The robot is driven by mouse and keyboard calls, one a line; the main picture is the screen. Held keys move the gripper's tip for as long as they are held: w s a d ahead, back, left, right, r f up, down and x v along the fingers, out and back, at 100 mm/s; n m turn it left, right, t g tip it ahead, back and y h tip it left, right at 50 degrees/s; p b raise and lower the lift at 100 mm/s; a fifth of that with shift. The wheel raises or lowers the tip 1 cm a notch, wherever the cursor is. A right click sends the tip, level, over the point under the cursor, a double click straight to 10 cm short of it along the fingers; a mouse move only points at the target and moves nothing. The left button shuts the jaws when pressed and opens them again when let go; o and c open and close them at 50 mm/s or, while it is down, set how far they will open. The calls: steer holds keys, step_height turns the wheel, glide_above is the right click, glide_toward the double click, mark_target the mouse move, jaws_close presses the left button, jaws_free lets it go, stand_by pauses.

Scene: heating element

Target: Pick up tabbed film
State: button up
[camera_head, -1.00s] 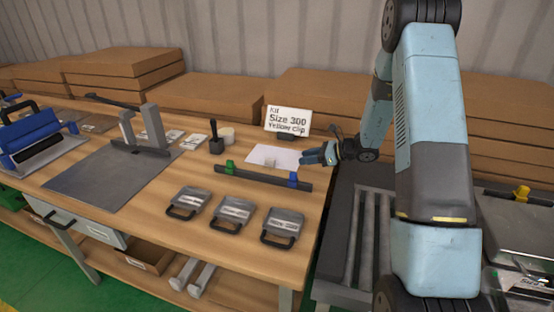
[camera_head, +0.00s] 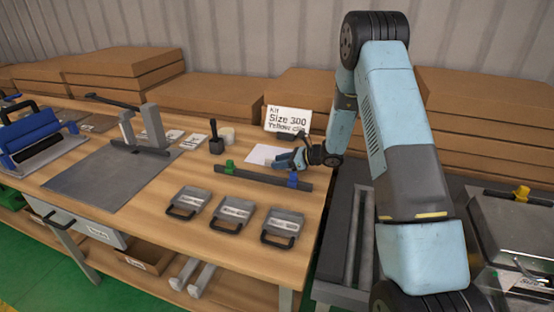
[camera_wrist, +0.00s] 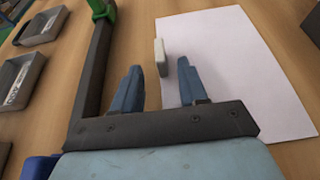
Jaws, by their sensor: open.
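The tabbed film is a white sheet (camera_head: 261,153) lying on the wooden table behind the dark bar. In the wrist view the film (camera_wrist: 235,65) fills the right side, and its small pale tab (camera_wrist: 161,57) stands at its left edge. My gripper (camera_head: 281,161) is over the film's right part in the head view and hides some of it. In the wrist view my gripper (camera_wrist: 158,72) is open, with its two blue fingers apart and the tab just ahead, in line with the gap. Nothing is between the fingers.
A dark bar (camera_head: 262,178) with a green clip (camera_head: 229,166) and a blue clip (camera_head: 293,179) lies in front of the film. A sign (camera_head: 287,120) reading "Kit Size 300 Yellow Clip" stands behind. Several grey handled trays (camera_head: 236,212) sit in front. A black-handled tool (camera_head: 216,142) stands left.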

steer(key=shift+w+a+f, duration=0.25)
steer(key=shift+a, duration=0.35)
jaws_close()
